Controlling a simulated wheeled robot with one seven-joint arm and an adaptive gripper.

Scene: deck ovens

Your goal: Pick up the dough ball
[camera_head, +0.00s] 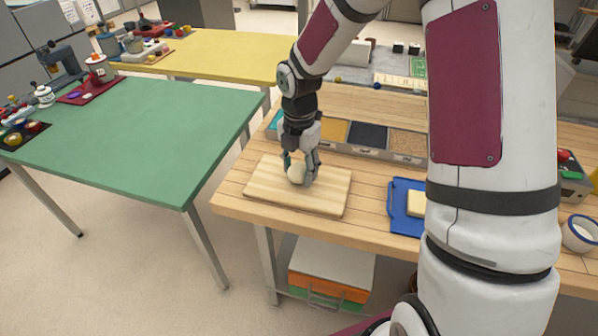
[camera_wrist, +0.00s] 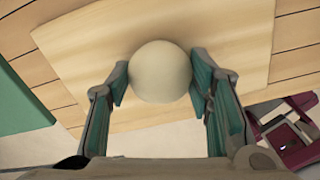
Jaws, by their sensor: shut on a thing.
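The dough ball (camera_head: 297,173) is pale and round, over the light wooden board (camera_head: 322,203) on the wooden table. My gripper (camera_head: 301,172) points down with its fingers on both sides of the ball. In the wrist view the dough ball (camera_wrist: 161,71) sits between the two green-padded fingers of my gripper (camera_wrist: 159,82), which are shut on it. I cannot tell whether the ball still touches the board (camera_wrist: 75,50).
Behind the board is a row of bins (camera_head: 368,136) with differently coloured contents. A blue tray (camera_head: 398,213) with a yellowish block (camera_head: 416,203) lies to the right. A white bowl (camera_head: 580,233) stands at the far right. A green table (camera_head: 130,130) is to the left, across a gap.

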